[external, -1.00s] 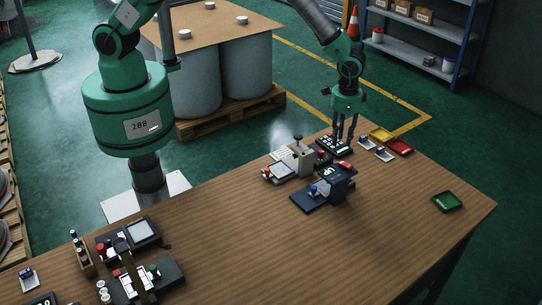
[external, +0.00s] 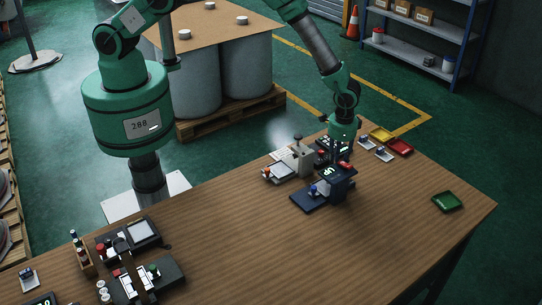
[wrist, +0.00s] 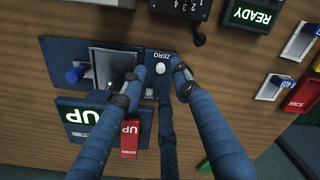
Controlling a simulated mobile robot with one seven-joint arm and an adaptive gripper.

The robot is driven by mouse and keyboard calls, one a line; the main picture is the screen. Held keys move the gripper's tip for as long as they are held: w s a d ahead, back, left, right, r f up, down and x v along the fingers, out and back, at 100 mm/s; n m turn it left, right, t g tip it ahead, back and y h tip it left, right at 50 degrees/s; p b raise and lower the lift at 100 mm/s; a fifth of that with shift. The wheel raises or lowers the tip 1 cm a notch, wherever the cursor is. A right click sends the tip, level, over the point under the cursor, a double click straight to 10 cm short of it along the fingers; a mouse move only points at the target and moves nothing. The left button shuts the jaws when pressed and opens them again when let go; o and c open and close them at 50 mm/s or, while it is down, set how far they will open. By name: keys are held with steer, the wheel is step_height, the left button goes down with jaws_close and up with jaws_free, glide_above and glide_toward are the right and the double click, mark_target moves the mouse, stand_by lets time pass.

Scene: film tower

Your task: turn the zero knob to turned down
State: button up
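The zero knob (wrist: 160,68) is a small round white knob under the label "ZERO" on the dark blue device (wrist: 56,48). I see no clear contact with the knob. In the external view the device (external: 308,203) stands on the table and my gripper (external: 343,154) is over its back right part. The knob is too small to tell there.
The device also has a blue knob (wrist: 75,74), a lit "UP" display (wrist: 83,116) and a red switch (wrist: 131,137). A "READY" display (wrist: 252,14) is nearby. A grey press (external: 301,156) stands left of it.

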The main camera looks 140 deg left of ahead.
steer(key=shift+f, duration=1.45)
jaws_close()
